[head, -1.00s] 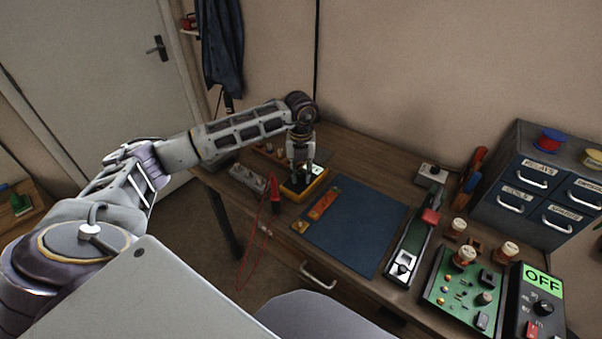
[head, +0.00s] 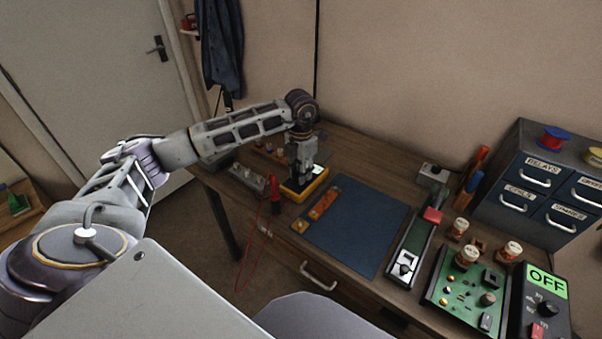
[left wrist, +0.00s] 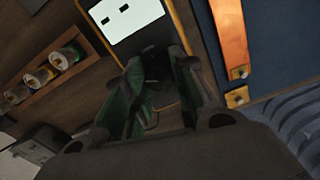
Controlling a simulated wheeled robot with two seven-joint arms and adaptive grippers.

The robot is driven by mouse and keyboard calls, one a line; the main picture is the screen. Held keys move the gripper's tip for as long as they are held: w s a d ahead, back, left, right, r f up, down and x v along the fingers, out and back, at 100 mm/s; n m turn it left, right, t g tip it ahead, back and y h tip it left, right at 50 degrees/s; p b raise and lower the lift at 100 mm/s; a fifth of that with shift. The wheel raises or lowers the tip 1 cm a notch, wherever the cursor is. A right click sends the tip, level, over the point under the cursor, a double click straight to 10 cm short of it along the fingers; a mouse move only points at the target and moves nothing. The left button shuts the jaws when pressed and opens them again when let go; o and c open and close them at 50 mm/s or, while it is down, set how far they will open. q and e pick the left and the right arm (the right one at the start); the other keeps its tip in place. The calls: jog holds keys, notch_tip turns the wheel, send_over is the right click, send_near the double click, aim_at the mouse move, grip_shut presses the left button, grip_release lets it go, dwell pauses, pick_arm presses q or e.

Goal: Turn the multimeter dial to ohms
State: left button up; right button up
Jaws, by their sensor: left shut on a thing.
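The yellow-edged multimeter (head: 316,186) lies at the far left of the workbench. Its pale display (left wrist: 128,18) shows in the left wrist view with a few dark marks, not readable as a word. My left gripper (head: 301,178) points down over the multimeter. In the left wrist view its green-padded fingers (left wrist: 157,75) are shut on the dial just below the display. The fingers hide the dial, so its setting cannot be read. My right gripper is not in view.
A green circuit board (head: 465,295) and a panel reading OFF (head: 545,290) stand far right.

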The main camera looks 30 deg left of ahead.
pick_arm(q)
jog(key=shift+m, duration=1.2)
jog(key=m+b, duration=0.1)
jog(key=m, duration=0.2)
jog(key=shift+m, duration=1.2)
jog(key=shift+m+b, duration=0.3)
jog(key=shift+m, duration=1.7)
jog(key=shift+r+m, duration=0.1)
jog(key=shift+m, duration=0.5)
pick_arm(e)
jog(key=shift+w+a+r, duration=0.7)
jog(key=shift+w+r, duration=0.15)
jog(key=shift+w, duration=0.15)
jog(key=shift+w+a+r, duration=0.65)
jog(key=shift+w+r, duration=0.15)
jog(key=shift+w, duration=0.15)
pick_arm(q)
jog(key=o, duration=1.1)
jog(key=shift+c, duration=0.2)
